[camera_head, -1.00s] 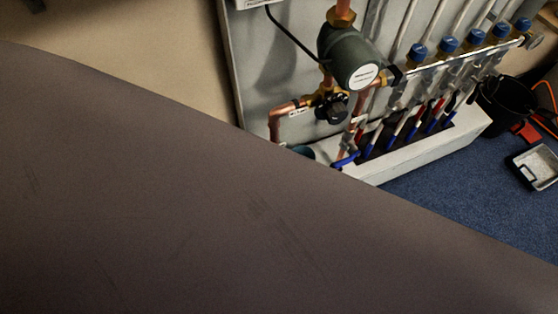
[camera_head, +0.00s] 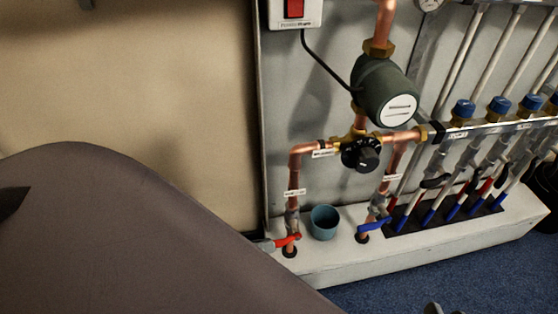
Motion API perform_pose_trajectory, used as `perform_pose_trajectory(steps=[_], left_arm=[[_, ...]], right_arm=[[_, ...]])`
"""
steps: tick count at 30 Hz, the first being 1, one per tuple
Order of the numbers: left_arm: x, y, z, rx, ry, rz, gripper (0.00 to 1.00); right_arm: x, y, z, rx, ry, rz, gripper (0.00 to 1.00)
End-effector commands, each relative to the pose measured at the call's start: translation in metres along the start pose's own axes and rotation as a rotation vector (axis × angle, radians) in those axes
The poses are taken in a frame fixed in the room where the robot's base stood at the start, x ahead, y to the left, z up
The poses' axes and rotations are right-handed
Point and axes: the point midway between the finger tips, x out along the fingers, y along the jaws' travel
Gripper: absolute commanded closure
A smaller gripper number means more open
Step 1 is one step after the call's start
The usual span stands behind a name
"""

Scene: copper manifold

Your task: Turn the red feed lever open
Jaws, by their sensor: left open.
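The red feed lever (camera_head: 287,240) sits low on the left copper pipe (camera_head: 294,180), just above the white plinth. Its handle lies roughly crosswise to the upright pipe. Part of my left arm fills the lower left and comes close to the lever. Only what look like the grey fingertips of my left gripper (camera_head: 446,309) show at the bottom edge, apart and empty, to the right of and below the lever. The rest of this gripper is out of frame. My right gripper is not in view.
A blue lever (camera_head: 373,226) is on the neighbouring pipe. A blue-grey cup (camera_head: 324,222) stands between them on the plinth (camera_head: 430,240). A green pump (camera_head: 385,92) and black-knobbed valve (camera_head: 361,155) are above. Blue carpet (camera_head: 400,285) in front is clear.

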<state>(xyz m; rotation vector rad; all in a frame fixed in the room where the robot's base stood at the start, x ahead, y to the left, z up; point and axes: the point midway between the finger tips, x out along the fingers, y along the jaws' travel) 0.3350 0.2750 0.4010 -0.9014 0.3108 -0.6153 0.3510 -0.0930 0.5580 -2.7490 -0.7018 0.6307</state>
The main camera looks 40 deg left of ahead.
Motion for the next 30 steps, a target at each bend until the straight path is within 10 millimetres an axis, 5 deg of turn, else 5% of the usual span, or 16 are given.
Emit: perform_pose_trajectory(steps=[7,17,18,22,30], left_arm=[[0.033,0.001,0.0,0.0,-0.001,-0.001,0.55],[0.039,0.0,-0.001,-0.002,0.0,0.001,0.55],[0.039,0.0,0.0,-0.002,0.0,0.001,0.58],[0.039,0.0,0.0,-0.002,0.0,0.001,1.0],[0.039,0.003,-0.003,-0.004,-0.011,-0.012,1.0]], right_arm=[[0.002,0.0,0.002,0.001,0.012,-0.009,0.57],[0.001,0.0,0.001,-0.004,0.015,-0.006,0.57],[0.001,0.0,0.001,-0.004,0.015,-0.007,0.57],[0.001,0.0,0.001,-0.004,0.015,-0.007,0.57],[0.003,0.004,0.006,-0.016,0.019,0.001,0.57]])
